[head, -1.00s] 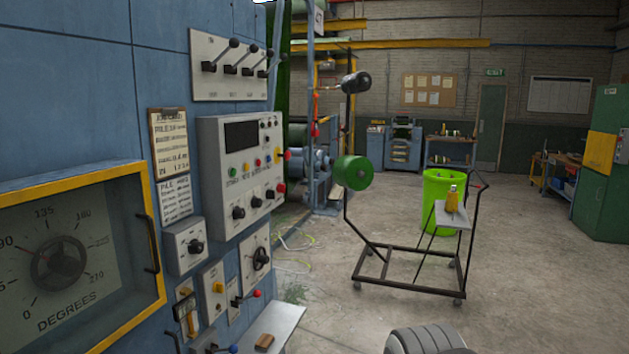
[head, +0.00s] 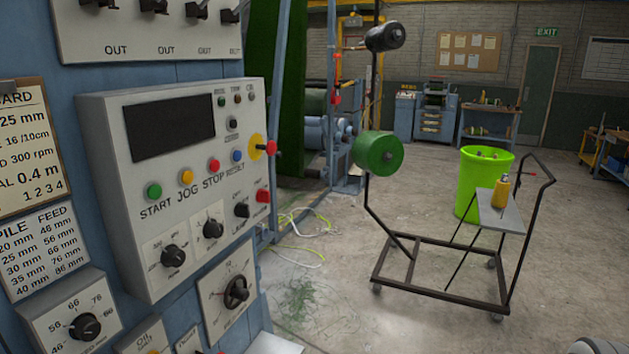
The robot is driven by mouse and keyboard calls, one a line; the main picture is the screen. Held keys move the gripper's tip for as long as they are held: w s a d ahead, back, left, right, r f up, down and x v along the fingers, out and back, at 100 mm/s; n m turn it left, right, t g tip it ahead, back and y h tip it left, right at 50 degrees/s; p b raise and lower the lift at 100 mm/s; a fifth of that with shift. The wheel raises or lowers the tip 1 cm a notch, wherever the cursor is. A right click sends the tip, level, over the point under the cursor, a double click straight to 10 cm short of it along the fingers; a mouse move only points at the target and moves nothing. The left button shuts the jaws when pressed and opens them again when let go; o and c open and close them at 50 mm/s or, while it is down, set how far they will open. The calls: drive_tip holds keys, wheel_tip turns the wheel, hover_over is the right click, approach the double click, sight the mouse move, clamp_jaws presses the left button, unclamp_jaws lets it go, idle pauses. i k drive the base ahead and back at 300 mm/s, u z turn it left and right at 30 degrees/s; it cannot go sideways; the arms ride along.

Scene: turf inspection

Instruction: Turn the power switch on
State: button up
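The grey control console (head: 125,225) is on the blue machine panel at the left of the head view, with a dark, blank display (head: 170,128). It carries green, yellow, red and blue buttons above START, JOG, STOP and RESET, and several black knobs. A red switch (head: 262,196) and a red knob on a yellow disc (head: 264,147) are at its right edge. A small plate (head: 143,340) at the bottom edge is cut off; its label is partly readable. I cannot tell which control is the power switch or how it is set.
A knob box (head: 84,326) and dial plate (head: 231,293) are below the console. Black levers (head: 153,6) are above it. A wheeled frame (head: 440,290) with a green roll (head: 378,153) stands right, near a green bin (head: 470,185). Loose hoses (head: 300,225) lie on the floor.

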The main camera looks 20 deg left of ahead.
sight(262, 195)
drive_tip(key=u, duration=0.6)
drive_tip(key=i, duration=1.3)
drive_tip(key=u, duration=1)
drive_tip(key=k, duration=0.8)
drive_tip(key=u, duration=0.2)
drive_tip(key=i, duration=0.85)
drive_tip(key=z, duration=0.1)
